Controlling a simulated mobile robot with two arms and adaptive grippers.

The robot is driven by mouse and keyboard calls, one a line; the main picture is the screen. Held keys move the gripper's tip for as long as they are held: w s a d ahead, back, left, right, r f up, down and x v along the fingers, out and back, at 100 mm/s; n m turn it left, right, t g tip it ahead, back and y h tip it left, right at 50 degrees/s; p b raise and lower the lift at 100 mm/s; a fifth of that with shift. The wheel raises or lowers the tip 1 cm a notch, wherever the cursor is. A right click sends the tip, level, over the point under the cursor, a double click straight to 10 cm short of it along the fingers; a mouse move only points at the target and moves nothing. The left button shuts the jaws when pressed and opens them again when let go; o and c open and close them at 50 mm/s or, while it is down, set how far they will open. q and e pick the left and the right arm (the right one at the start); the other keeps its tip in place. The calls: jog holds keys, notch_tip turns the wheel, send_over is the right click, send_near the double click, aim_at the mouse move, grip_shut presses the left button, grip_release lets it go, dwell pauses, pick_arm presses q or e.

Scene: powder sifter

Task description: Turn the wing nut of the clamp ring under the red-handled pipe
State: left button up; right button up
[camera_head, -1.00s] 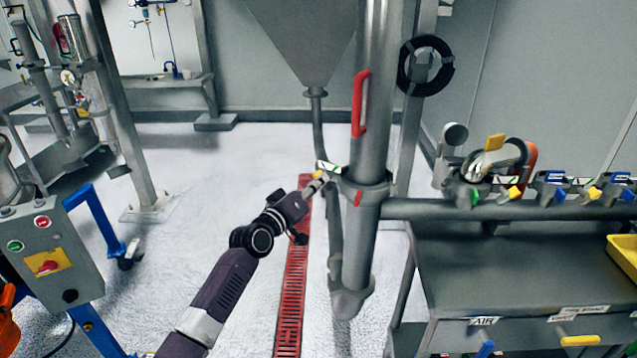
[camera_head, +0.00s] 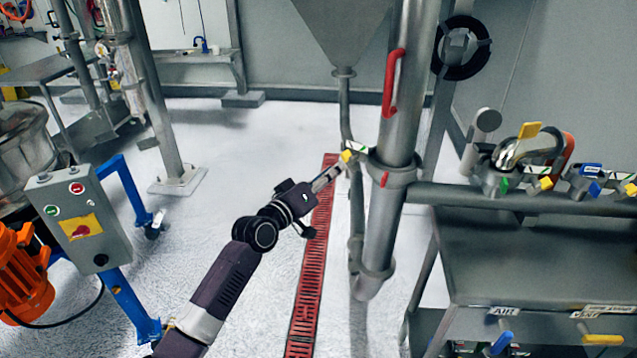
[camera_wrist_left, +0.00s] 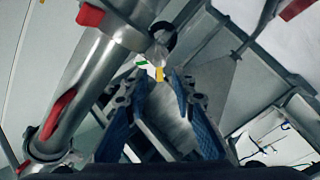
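The pipe (camera_head: 401,120) carries a red handle (camera_head: 390,84) and a clamp ring (camera_head: 396,174) below it. The wing nut with yellow and white-green tabs (camera_head: 350,154) sits on the ring's left side. My left gripper (camera_head: 338,170) points up and right at the wing nut. In the left wrist view its blue-padded fingers (camera_wrist_left: 161,82) are spread apart with nothing gripped. The wing nut (camera_wrist_left: 151,70) shows just beyond the fingertips, between them; I cannot tell whether they touch. My right gripper is out of view.
A horizontal pipe with valves and coloured tabs (camera_head: 520,200) runs right from the clamp above a metal bench (camera_head: 530,255). A control box (camera_head: 77,222) on a blue stand is at the left. A red floor grate (camera_head: 312,262) lies below my arm.

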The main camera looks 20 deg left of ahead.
pick_arm(q)
jog(key=v, duration=0.6)
dwell(0.3)
jog(key=s+a+f+m+g+y, duration=0.1)
jog(key=s+f+g+y, duration=0.2)
jog(key=f, duration=1.5)
jog(key=s+a+f+g, duration=0.1)
jog(key=s+f+g, duration=0.35)
jog(key=f, duration=1.25)
jog(key=s+f+m, duration=0.1)
jog(key=s+f, duration=0.8)
jog(key=f, duration=0.2)
jog(key=s+d+f+m+g+y, duration=0.1)
jog(key=s+f+m+g, duration=0.15)
jog(key=s+f, duration=0.6)
jog(key=s+d+f+m+g, duration=0.1)
jog(key=s+d+f+g, duration=0.15)
jog(key=s+f, duration=0.65)
jog(key=s+f+m+g, duration=0.1)
jog(key=s+g, duration=0.1)
jog(key=s, duration=0.9)
jog(key=s+d+f+m+g, duration=0.1)
jog(key=s+f+m+g, duration=0.1)
jog(key=s, duration=1)
jog(key=shift+s+d, duration=0.25)
jog(key=shift+s, duration=0.1)
